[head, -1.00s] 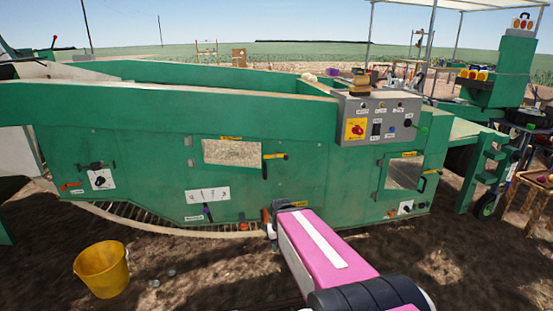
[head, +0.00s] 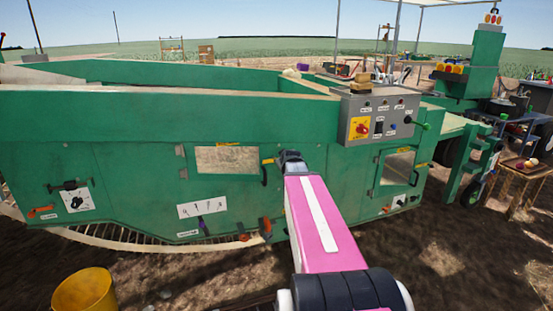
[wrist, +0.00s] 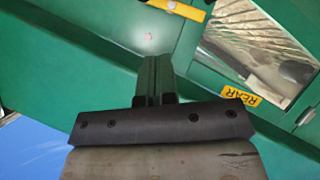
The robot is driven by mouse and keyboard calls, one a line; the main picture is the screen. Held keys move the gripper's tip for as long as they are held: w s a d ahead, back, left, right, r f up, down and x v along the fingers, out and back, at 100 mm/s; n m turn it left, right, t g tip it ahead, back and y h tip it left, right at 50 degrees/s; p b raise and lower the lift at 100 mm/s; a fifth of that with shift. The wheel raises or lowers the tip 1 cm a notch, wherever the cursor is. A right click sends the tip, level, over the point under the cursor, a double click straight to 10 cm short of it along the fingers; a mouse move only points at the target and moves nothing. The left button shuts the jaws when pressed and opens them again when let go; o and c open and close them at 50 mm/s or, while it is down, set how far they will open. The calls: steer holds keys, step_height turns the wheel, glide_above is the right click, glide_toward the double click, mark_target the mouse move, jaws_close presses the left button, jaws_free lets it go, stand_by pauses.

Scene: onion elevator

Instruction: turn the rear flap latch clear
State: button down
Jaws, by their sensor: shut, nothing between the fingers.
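The rear flap latch (head: 267,161) has a yellow handle and a dark upright part on the green machine side, just right of the left window flap (head: 227,160). In the wrist view the yellow latch handle (wrist: 187,10) crosses the top edge, partly cut off. The window flap (wrist: 255,45) and a yellow REAR label (wrist: 240,96) are to its right. My gripper (head: 291,155) is just right of the latch and partly overlaps its handle in the head view. In the wrist view my gripper (wrist: 157,60) is shut and empty, below the handle with a visible gap. Contact with the panel cannot be told.
A grey control box (head: 380,118) with switches juts out up and right of my gripper. A second window flap (head: 397,168) is to the right. A yellow bucket (head: 84,291) stands on the soil at lower left. Open soil (head: 430,240) lies at lower right.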

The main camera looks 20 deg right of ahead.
steer(key=shift+w+d+r+t, duration=0.35)
steer(key=shift+w+r, duration=0.2)
steer(key=shift+r, duration=0.25)
steer(key=w+d+f, duration=0.3)
steer(key=w+f, duration=0.4)
steer(key=w, duration=0.3)
steer(key=shift+w+d+f, duration=0.15)
steer(key=shift+d, duration=0.25)
